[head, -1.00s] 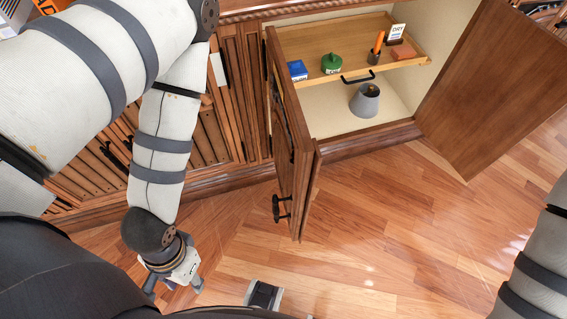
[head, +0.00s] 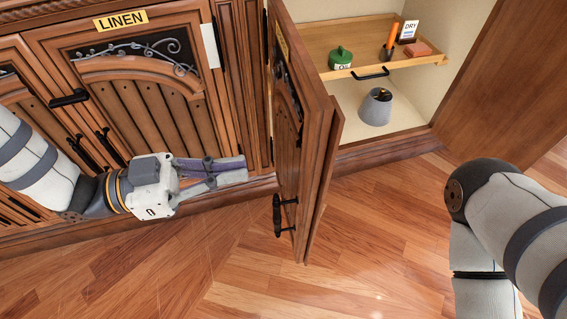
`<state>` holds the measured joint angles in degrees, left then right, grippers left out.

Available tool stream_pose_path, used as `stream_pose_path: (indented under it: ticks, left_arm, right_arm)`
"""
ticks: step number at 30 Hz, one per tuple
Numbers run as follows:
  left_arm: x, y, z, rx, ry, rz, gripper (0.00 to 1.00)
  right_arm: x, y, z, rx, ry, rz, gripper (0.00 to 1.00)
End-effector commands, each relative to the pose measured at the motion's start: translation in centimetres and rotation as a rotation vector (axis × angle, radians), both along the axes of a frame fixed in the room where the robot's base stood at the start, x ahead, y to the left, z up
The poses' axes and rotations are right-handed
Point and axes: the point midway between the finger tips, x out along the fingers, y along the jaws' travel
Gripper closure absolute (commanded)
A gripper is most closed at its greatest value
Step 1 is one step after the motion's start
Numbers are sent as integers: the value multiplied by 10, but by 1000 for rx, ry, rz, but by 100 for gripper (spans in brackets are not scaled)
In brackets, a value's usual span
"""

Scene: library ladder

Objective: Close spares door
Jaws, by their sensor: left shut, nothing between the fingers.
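The cabinet on the right stands open, with its left door (head: 304,130) swung out toward me. That door has a dark handle (head: 280,214) low on its outer face and a yellow label at its top edge, seen too steeply to read. The right door (head: 505,80) also stands open. My left gripper (head: 246,170) is shut and empty, left of the left door and apart from it, in front of the LINEN cabinet, pointing right. My right arm shows at the right, but its gripper is out of view.
Inside the open cabinet, a wooden pull-out shelf (head: 318,40) carries a green jar (head: 340,59), an orange-handled tool (head: 391,36), a DRY card (head: 408,30) and a reddish block (head: 418,48). A grey lampshade-like cup (head: 375,108) stands below. The wooden floor (head: 350,240) is clear.

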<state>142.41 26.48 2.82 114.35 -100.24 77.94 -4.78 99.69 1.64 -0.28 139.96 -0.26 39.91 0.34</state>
Motion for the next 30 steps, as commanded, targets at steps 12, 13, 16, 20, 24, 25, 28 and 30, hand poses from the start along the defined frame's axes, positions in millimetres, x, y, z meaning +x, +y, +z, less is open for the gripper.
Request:
stream_pose_path:
  ticks: [12,13,16,20,24,25,28,30]
  left_arm:
    - [17,-75,-1,2,2,-1,100]
    - [17,-78,-1,2,2,0,100]
    - [18,-83,-2,3,4,0,100]
    - [19,-84,-1,2,4,1,100]
    - [19,-84,-1,2,4,1,100]
    - [19,-84,-1,2,4,1,100]
    - [19,-85,-1,2,4,4,100]
    - [19,-89,-1,1,4,14,100]
  right_arm:
    - [-2,0,-4,0,6,0,100]
    - [-2,0,-4,0,6,0,100]
    - [-2,0,-5,0,6,0,100]
    - [-2,0,-5,0,6,0,100]
    - [-2,0,-4,0,6,0,100]
    - [-2,0,-4,0,6,0,100]
    - [-2,0,-4,0,6,0,100]
    - [-1,0,-4,0,5,0,100]
